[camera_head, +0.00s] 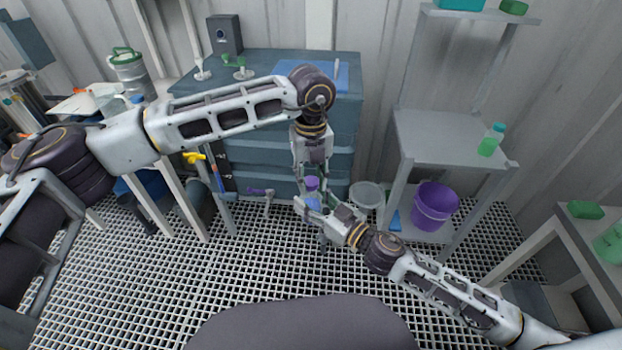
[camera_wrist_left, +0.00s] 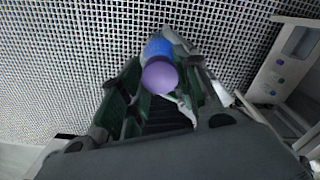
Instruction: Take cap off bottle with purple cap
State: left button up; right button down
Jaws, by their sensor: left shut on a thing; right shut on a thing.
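The bottle has a purple cap (camera_head: 312,183) on top and a blue body (camera_head: 313,204) below. It is held in the air in front of the blue drawer cabinet. My left gripper (camera_head: 312,180) comes down from above and is shut on the purple cap. My right gripper (camera_head: 318,206) reaches in from the lower right and is shut on the blue body. In the left wrist view the round purple cap (camera_wrist_left: 159,76) sits between my left fingers, with the blue body (camera_wrist_left: 157,48) beyond it. The fingers partly hide the bottle in the head view.
The blue drawer cabinet (camera_head: 262,60) stands behind. A purple bucket (camera_head: 434,207) and a pale round container (camera_head: 367,195) are to the right, by a grey shelf unit (camera_head: 450,138). A green bottle (camera_head: 491,139) stands on that shelf. The grated floor in front is mostly clear.

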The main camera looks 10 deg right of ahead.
pick_arm(q)
jog(key=shift+r, duration=0.15)
dwell(0.3)
jog(key=shift+r, duration=1.95)
